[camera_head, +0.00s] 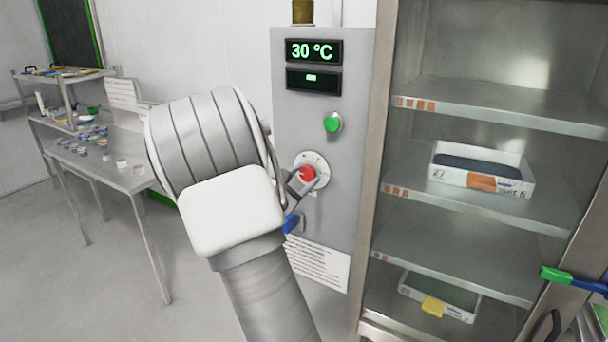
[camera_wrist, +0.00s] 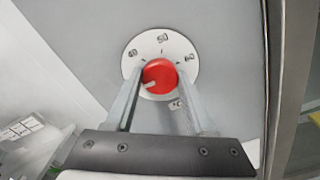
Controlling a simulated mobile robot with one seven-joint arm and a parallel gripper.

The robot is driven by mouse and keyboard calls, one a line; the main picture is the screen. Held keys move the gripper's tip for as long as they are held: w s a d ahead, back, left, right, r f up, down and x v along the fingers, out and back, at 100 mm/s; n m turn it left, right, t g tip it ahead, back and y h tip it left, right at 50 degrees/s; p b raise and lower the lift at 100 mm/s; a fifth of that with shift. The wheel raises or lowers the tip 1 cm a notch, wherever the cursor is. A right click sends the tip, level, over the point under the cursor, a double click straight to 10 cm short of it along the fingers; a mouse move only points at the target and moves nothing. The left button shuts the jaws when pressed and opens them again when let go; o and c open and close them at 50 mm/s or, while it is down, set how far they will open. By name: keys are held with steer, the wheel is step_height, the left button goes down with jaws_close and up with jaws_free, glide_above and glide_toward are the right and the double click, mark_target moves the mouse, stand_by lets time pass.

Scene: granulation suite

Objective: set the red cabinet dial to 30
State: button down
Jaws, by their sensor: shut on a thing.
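The red dial (camera_head: 307,174) sits on a round white scale plate on the grey cabinet panel (camera_head: 345,215). The red dial also shows in the wrist view (camera_wrist: 159,75), with a pale pointer mark toward its lower left. The upper display (camera_head: 314,51) reads 30 °C in green. The lower display (camera_head: 313,79) shows a small green mark.
A green button (camera_head: 332,123) sits above the dial, and a blue part (camera_head: 292,223) below it. To the right is an open cabinet with shelves (camera_head: 480,205) and a white tray (camera_head: 437,165). A steel table (camera_head: 125,178) with small items stands left.

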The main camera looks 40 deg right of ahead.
steer(key=shift+n, duration=0.5)
steer(key=shift+c, duration=1.3)
jaws_free()
steer(key=v, duration=1.7)
steer(key=shift+a, duration=0.2)
steer(key=shift+s, duration=0.2)
